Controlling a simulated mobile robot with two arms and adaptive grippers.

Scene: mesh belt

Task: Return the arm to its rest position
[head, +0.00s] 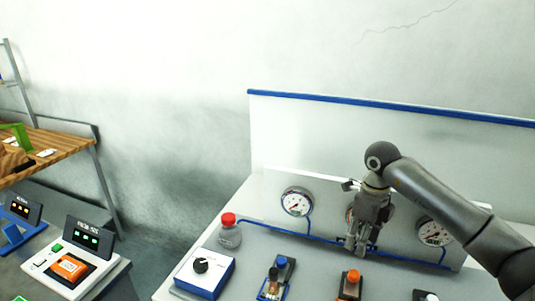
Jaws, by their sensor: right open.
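My right arm (445,200) comes in from the right edge and reaches over the panel bench. My right gripper (360,246) points down in front of the middle gauge (349,215), which it mostly hides. The gripper is open, and nothing shows between its fingers. I cannot tell whether it touches the blue pipe (322,240) behind it. My left gripper is not in view.
The bench (215,268) carries a left gauge (297,202), a right gauge (433,233), a red-capped bottle (229,233), a knob box (205,272), a blue-topped device (277,275) and an orange-topped device (350,285). A mesh-size unit (75,262) stands at left. A blue-edged board (400,106) rises behind.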

